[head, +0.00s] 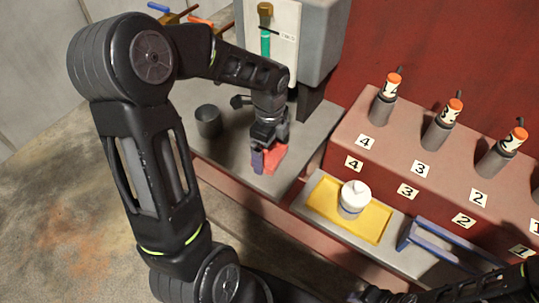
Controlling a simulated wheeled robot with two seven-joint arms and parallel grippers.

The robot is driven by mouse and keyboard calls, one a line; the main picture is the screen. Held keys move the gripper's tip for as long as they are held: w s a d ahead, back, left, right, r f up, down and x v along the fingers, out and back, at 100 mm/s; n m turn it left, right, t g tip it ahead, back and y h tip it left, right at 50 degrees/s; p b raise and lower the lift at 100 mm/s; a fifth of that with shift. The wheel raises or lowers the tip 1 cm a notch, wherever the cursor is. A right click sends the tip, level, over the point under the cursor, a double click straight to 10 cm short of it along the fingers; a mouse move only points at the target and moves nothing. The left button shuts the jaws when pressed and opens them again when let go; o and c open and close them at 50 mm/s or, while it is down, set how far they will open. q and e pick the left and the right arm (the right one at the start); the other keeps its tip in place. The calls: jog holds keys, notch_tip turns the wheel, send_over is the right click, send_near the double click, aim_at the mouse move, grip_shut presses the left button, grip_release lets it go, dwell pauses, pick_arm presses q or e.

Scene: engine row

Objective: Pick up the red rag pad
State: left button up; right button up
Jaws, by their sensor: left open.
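The red rag pad (274,158) lies on the grey bench top at the centre of the head view. My left gripper (264,158) points down over the pad from above. Its fingers are open and cover part of the pad. I cannot tell whether the fingers touch it. Part of my right arm shows at the lower right edge, but its gripper cannot be made out.
A dark grey cup (208,121) stands left of my left gripper. A yellow tray (375,222) holding a white-capped jar (353,197) and a blue bracket-like piece (448,240) are to the right. A red engine block (430,175) with numbered plugs rises behind them.

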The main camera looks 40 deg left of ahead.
aim_at(270, 153)
pick_arm(q)
jog(key=shift+c, duration=0.4)
jog(key=c, duration=1)
jog(key=shift+r, duration=0.15)
notch_tip(270, 153, up, 10)
jog(key=shift+f+b, duration=0.1)
jog(key=shift+b, duration=0.2)
